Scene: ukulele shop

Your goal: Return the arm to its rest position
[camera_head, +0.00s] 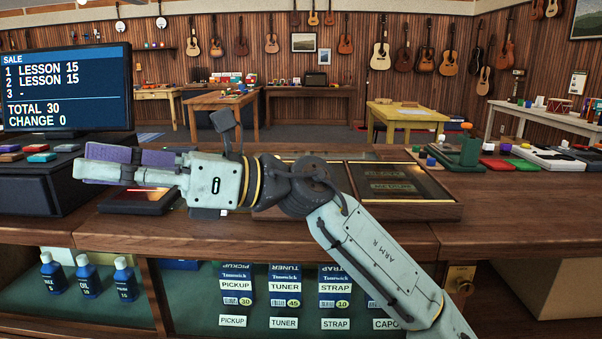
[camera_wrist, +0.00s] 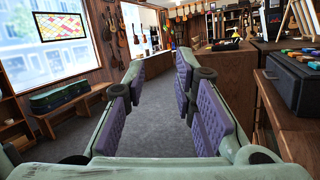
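My arm (camera_head: 375,255) reaches up from the lower right in the head view and bends left above the wooden counter. My gripper (camera_head: 84,162) is at its left end, its fingers pointing left in front of the sale screen. The wrist view shows the gripper (camera_wrist: 158,72) with its two purple-padded fingers well apart. Nothing is between them; the grey floor shows through the gap. The arm hides part of the counter and of the dark tray behind it.
The sale screen (camera_head: 66,92) and black register (camera_head: 40,190) stand close to the fingers at left. A wood-framed display tray (camera_head: 405,209) lies on the counter (camera_head: 520,212) behind the arm. A green stand (camera_head: 463,152) is farther right. Bottles and boxes fill the shelves below.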

